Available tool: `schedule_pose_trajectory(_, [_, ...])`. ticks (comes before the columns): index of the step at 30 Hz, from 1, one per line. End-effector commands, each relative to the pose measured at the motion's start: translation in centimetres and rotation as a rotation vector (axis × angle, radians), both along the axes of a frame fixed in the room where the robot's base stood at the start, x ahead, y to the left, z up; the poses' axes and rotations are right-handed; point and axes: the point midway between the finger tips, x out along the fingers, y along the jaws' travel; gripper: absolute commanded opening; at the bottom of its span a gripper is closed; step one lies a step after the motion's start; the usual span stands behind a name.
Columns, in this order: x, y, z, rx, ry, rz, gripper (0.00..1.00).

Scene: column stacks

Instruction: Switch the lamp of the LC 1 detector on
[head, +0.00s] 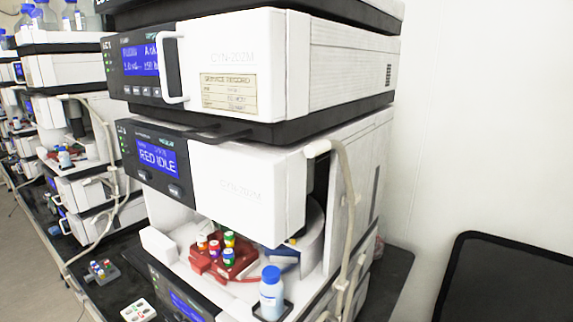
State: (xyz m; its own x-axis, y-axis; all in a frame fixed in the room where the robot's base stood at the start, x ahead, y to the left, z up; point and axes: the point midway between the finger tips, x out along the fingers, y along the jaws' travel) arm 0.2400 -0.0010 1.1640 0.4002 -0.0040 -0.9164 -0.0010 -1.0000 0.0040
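The nearest stack of white instruments fills the middle of the head view. Its upper module (240,92) has a blue display (140,62) with a flow-like readout, a small label that seems to read LC 1, and a white handle. A lower module (190,305) shows part of another blue display at the bottom edge. I cannot tell which module is the detector, and no lamp state is readable. My gripper is not in view.
An open bay holds a red rack (222,262) with several coloured-cap vials. A blue-capped bottle (271,292) stands in front. A pale tube (345,215) runs down the right side. Small vial racks (102,271) lie on the dark bench. More stacks (68,75) stand at left.

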Motion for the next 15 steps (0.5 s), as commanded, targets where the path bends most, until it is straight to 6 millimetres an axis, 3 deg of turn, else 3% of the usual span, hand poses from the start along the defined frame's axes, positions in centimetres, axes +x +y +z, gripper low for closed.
schedule_pose_trajectory(5, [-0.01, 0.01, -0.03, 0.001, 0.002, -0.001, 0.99])
schedule_pose_trajectory(15, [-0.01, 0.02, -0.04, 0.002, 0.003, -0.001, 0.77])
